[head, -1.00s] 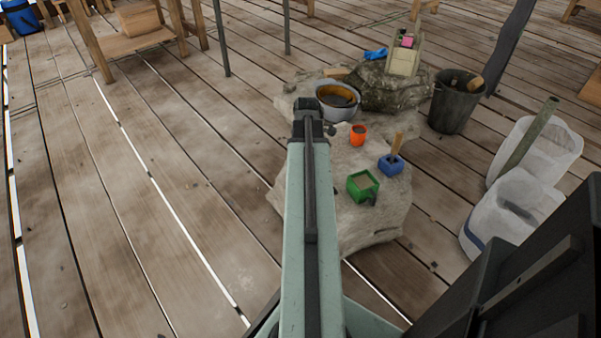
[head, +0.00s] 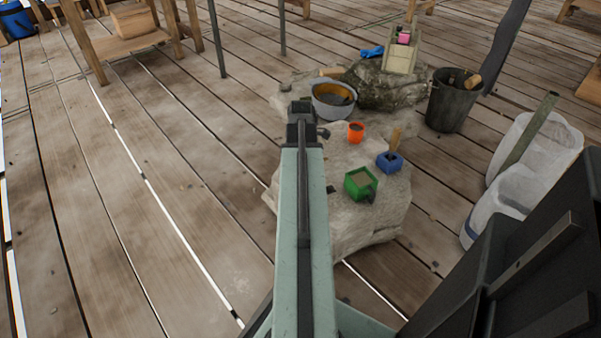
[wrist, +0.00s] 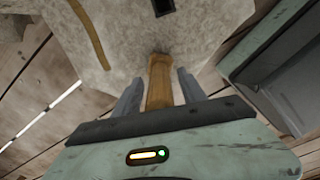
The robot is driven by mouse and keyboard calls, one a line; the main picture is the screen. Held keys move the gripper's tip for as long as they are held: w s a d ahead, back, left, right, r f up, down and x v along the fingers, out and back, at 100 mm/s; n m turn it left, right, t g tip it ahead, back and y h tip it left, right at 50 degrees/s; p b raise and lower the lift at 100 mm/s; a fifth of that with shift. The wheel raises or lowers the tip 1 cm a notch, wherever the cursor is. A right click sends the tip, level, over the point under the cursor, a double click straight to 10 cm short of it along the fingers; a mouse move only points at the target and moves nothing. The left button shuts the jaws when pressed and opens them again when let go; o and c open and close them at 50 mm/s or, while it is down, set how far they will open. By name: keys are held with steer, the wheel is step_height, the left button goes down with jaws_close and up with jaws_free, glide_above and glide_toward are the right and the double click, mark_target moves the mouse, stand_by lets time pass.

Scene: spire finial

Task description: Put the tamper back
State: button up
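My gripper (wrist: 160,92) fills the lower part of the wrist view, its two dark fingers on either side of a wooden handle, which I take to be the tamper (wrist: 158,78). The handle runs out past the fingertips toward the pale stone slab (wrist: 125,35).
The slab also carries a green box (head: 360,184), an orange cup (head: 356,132) and a grey bowl (head: 334,100). A black bucket (head: 450,105) and white sacks (head: 525,150) stand to the right. The plank floor at left is clear.

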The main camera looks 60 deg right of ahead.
steer(key=shift+r, duration=0.15)
step_height(320, 180, up, 12)
steer(key=p, duration=1.2)
steer(key=shift+r+p, duration=0.15)
steer(key=shift+p, duration=0.15)
steer(key=w+a+m, duration=0.3)
steer(key=w+a, duration=0.6)
steer(key=a, duration=0.4)
steer(key=w+a+m, duration=0.2)
steer(key=w+a, duration=0.7)
steer(key=a, duration=0.3)
steer(key=w+a+m, duration=0.1)
steer(key=a+m, duration=0.1)
steer(key=a, duration=1)
steer(key=w+a+m, duration=0.2)
steer(key=a+m, duration=0.1)
steer(key=a, duration=1)
steer(key=shift+w, duration=0.25)
steer(key=shift+a, duration=0.1)
